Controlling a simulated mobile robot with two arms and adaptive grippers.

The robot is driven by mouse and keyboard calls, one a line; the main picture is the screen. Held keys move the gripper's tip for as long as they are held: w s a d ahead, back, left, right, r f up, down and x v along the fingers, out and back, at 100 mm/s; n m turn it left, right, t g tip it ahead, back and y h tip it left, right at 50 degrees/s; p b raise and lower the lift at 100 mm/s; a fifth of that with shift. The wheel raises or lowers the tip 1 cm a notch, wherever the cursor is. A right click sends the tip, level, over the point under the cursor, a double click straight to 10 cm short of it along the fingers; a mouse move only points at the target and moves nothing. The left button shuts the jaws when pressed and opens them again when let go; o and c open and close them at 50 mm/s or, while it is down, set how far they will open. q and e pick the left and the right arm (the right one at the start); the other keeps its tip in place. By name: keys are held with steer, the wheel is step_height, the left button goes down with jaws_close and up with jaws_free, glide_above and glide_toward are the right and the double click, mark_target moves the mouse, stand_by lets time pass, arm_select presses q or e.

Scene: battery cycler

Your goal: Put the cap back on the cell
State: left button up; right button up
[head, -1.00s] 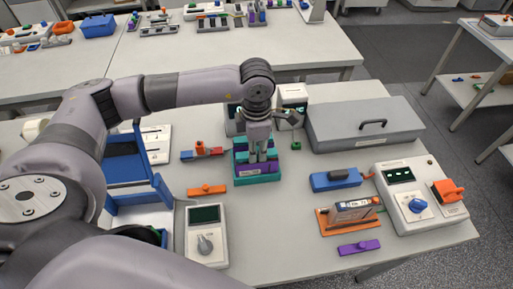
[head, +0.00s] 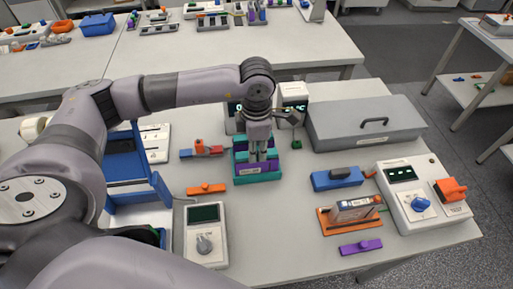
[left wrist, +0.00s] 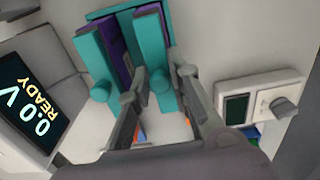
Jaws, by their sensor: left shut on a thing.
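My left gripper (head: 262,152) points down into a teal-and-purple rack (head: 256,178) at the middle of the table. In the left wrist view its fingers (left wrist: 160,85) are closed on either side of a teal piece with a round knob (left wrist: 158,50), standing in the rack. A second teal piece (left wrist: 88,55) and purple pieces (left wrist: 115,50) stand beside it. I cannot tell which part is the cap. A grey cell (head: 352,211) with an orange stripe lies on an orange tray (head: 328,230) at the right. My right gripper is not in view.
A blue block (head: 336,179) and a control box with a blue knob (head: 420,205) stand at the right. A purple bar (head: 360,247), an orange bar (head: 206,189) and a meter (head: 205,248) lie in front. A grey lidded case (head: 365,122) stands behind.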

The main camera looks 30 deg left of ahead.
arm_select(q)
steer(key=o, duration=0.9)
steer(key=shift+o, duration=0.5)
steer(key=o, duration=0.4)
steer(key=shift+r+p, duration=1.6)
steer(key=shift+r, duration=1.95)
steer(key=shift+c, duration=0.3)
